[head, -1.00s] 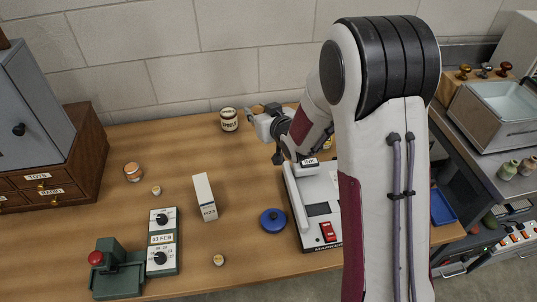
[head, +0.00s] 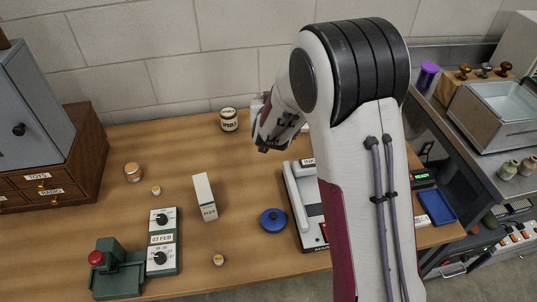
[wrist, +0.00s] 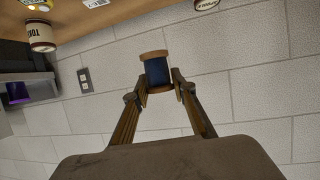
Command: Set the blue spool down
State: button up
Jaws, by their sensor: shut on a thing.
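The blue spool (wrist: 158,77) has a dark blue winding and pale wooden ends. In the wrist view it sits between the fingertips of my gripper (wrist: 159,83), which is shut on it. It is held in front of the pale block wall, with no surface seen touching it. In the head view my arm reaches over the back of the wooden table (head: 235,185), and its wrist hides the fingertips and the spool.
A white box (head: 205,197), a blue round lidded thing (head: 273,220) and a marker machine (head: 303,205) stand on the table. A labelled jar (head: 229,120) is at the back. Small jars, a green date device (head: 162,241) and a drawer cabinet (head: 60,180) are left. Open wood lies between them.

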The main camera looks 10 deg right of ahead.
jog(key=shift+w+f+m+g+h, duration=1.2)
jog(key=shift+w+f+m+h, duration=0.5)
jog(key=shift+w+m+h, duration=1.65)
jog(key=s+f+m+g+h, duration=0.4)
jog(key=s+f+m+g, duration=0.1)
jog(key=s+f, duration=0.1)
jog(key=shift+d+g, duration=0.15)
jog(key=shift+g, duration=0.25)
jog(key=shift+f, duration=0.15)
jog(key=shift+f, duration=3.1)
jog(key=shift+f, duration=1.85)
jog(key=shift+f, duration=0.15)
